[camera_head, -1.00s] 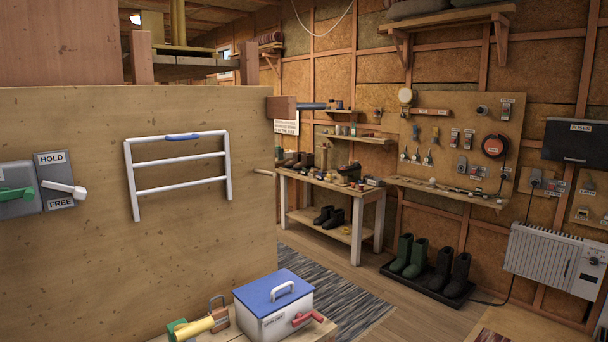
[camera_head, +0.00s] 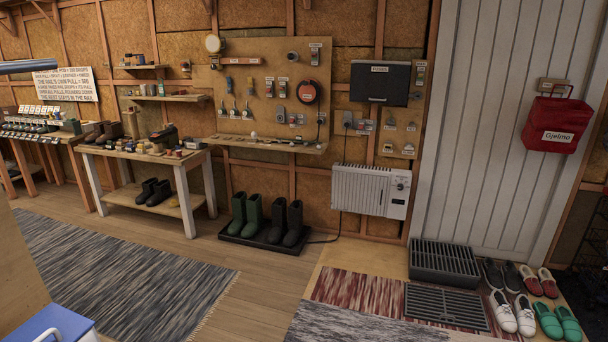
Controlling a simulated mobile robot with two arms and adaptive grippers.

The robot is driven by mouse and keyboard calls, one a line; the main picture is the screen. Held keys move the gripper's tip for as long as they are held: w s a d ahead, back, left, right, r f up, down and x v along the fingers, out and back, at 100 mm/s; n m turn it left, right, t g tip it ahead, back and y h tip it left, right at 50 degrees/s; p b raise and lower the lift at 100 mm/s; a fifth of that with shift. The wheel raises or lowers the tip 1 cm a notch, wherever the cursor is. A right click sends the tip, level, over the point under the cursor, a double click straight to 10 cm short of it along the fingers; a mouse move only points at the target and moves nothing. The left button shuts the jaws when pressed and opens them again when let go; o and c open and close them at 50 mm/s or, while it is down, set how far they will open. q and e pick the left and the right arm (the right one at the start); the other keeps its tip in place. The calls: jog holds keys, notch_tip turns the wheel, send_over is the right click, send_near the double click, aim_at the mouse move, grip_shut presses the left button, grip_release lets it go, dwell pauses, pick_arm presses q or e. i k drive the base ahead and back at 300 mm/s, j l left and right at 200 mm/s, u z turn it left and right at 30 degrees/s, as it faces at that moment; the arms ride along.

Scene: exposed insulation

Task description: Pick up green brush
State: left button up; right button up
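I cannot make out a green brush in this view. The workbench (camera_head: 140,152) at the back left carries several small items, too small to tell apart. The tool board (camera_head: 275,90) on the wall holds several small hand tools, also too small to identify surely. Neither of my grippers shows in the head view.
Several shoes (camera_head: 527,310) and a dark grate box (camera_head: 444,262) are at the right. A grey rug (camera_head: 110,275) covers the left floor. A blue-lidded box (camera_head: 50,325) shows at lower left.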

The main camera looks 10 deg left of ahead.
aim_at(110, 146)
jog(key=i+u, duration=0.1)
jog(key=i, duration=0.4)
jog(key=i+l+u, duration=0.1)
jog(key=i, duration=0.45)
jog(key=i+l+u, duration=0.15)
jog(key=i, duration=0.35)
jog(key=i+l+u, duration=0.1)
jog(key=i+l, duration=0.15)
jog(key=i, duration=0.25)
jog(key=i+j+u, duration=0.3)
jog(key=u, duration=0.2)
jog(key=i+j+u, duration=0.1)
jog(key=i+u, duration=0.9)
jog(key=i+l+u, duration=0.3)
jog(key=i+u, duration=0.2)
jog(key=i+z, duration=0.1)
jog(key=i, duration=0.45)
jog(key=i+z, duration=0.1)
jog(key=i, duration=0.45)
jog(key=i+j+z, duration=0.1)
jog(key=i, duration=0.45)
jog(key=i+j+z, duration=0.1)
jog(key=i, duration=0.45)
jog(key=i+u, duration=0.1)
jog(key=i, duration=1.35)
